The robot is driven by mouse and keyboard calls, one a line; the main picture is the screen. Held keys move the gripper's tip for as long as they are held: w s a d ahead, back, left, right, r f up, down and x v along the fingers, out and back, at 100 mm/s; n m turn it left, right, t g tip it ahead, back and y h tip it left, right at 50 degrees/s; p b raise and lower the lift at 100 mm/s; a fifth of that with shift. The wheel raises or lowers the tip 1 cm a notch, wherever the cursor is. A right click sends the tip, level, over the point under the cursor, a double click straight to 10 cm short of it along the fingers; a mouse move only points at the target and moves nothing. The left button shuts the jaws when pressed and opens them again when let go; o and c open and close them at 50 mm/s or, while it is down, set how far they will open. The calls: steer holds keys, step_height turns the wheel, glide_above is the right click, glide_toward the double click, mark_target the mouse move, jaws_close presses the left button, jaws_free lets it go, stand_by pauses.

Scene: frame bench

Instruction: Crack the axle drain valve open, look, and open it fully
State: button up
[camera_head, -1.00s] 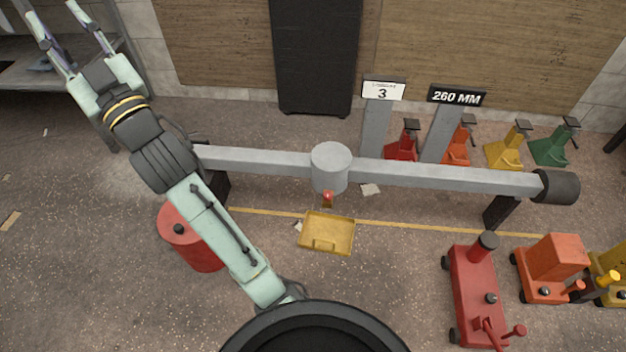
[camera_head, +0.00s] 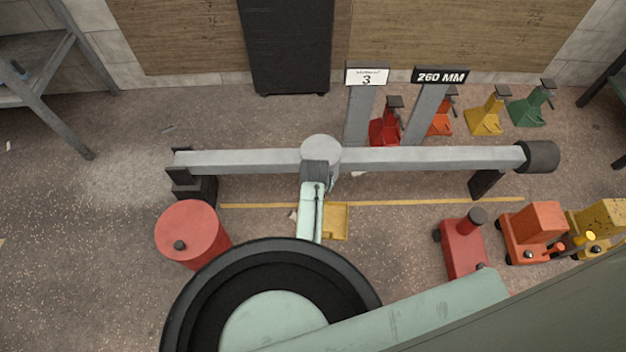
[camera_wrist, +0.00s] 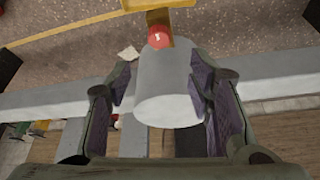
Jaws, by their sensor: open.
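The grey axle beam (camera_head: 430,158) spans the head view, with a round hub (camera_head: 320,148) at its middle. In the wrist view the hub (camera_wrist: 168,95) shows between the two spread fingers of my gripper (camera_wrist: 163,84), which is open and empty. The drain valve (camera_wrist: 159,37), red with a brass-coloured body, sits at the hub's end, beyond the fingertips in the picture. I cannot tell the valve's setting. In the head view my arm covers the valve and the front of the hub, and the fingers cannot be made out. A yellow tray (camera_head: 339,222) lies below, partly hidden.
A red drum (camera_head: 190,232) stands at left. A red floor jack (camera_head: 463,248) and an orange one (camera_head: 533,232) stand at right. Several small stands, one red (camera_head: 385,128), are behind the axle, near a "260 MM" sign (camera_head: 440,76).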

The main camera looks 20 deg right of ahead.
steer(key=x, duration=1)
steer(key=shift+w+d+f+b, duration=0.1)
steer(key=shift+w+f+b, duration=0.05)
steer(key=shift+f+b, duration=0.15)
steer(key=shift+c, duration=0.3)
jaws_close()
